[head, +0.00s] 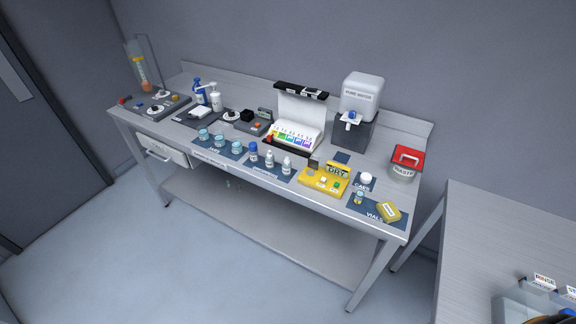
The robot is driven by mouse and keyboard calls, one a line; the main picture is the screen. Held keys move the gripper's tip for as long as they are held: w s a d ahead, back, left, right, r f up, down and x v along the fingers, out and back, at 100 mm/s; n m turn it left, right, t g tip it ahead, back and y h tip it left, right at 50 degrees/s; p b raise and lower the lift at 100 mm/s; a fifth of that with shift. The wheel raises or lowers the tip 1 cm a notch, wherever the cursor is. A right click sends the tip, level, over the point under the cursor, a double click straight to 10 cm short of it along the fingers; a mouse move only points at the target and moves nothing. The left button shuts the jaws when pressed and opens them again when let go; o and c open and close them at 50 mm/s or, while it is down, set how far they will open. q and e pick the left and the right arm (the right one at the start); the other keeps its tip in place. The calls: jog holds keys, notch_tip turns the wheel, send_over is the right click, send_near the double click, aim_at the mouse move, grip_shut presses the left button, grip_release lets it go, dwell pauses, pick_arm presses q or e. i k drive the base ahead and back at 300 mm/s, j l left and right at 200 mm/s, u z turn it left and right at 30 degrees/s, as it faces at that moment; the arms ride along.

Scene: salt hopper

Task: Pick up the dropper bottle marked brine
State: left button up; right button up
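Three small bottles stand in a row near the front edge of the long grey bench. The left one (254,151) has a blue cap and a blue body. The middle one (269,158) and the right one (286,166) look pale with white tops. They stand upright on a dark blue mat (262,172). Their labels are too small to read, so I cannot tell which is marked brine. Neither of my grippers is in view.
Several blue-lidded jars (219,140) stand left of the bottles, and a yellow block (322,182) lies right. Behind are a white lightbox (301,112), a water dispenser (361,98) and a red-lidded waste bin (405,164). A second table (500,235) stands at right.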

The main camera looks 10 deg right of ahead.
aim_at(269, 157)
jog(key=j+z, duration=0.5)
jog(key=z, duration=0.2)
jog(key=k+j+z, duration=0.1)
jog(key=z, duration=0.25)
jog(key=k+j, duration=0.15)
jog(key=j, duration=0.25)
jog(key=k+j+z, duration=0.1)
jog(key=j, duration=0.3)
jog(key=k+j, duration=0.2)
jog(key=j, duration=0.2)
jog(key=k+j+z, duration=0.15)
jog(key=j, duration=0.2)
jog(key=k+j, duration=0.2)
jog(key=j, duration=0.2)
